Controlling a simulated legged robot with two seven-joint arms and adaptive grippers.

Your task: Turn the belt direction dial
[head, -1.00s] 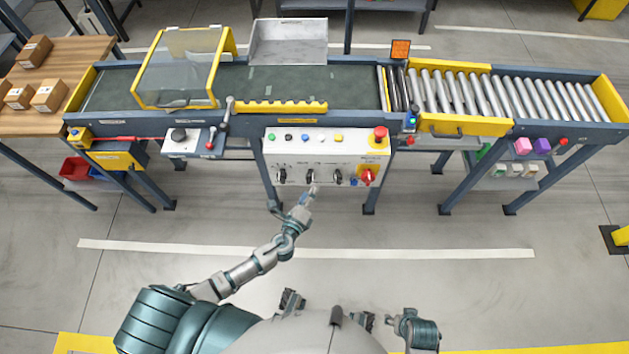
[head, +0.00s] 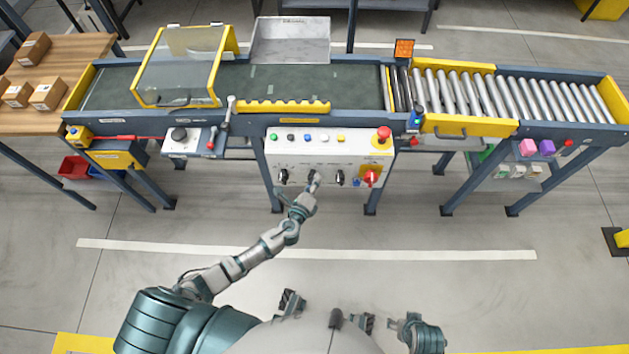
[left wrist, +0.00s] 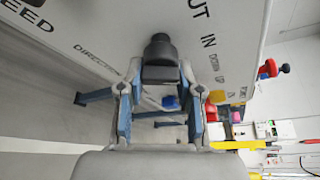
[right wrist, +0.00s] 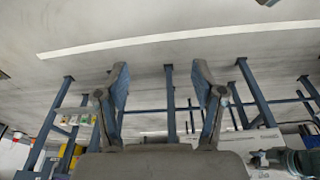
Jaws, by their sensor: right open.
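The control panel (head: 300,152) hangs on the front of the conveyor and carries three black dials in a row. The middle dial (head: 314,177) is partly covered by my left gripper (head: 311,187) in the head view. In the left wrist view, a black knob (left wrist: 160,72) beside the printed word DIRECTION stands between the fingertips of my left gripper (left wrist: 160,75). The fingers are apart, one on each side of the knob; I cannot tell whether they touch it. My right gripper (right wrist: 163,82) is open and empty, low over the floor away from the panel.
Beside the middle dial are a left dial (head: 283,176) and a right dial (head: 340,178). A red rotary switch (head: 370,178) and a red mushroom button (head: 383,134) are at the panel's right. Small coloured buttons line its upper part. The floor before the panel is clear.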

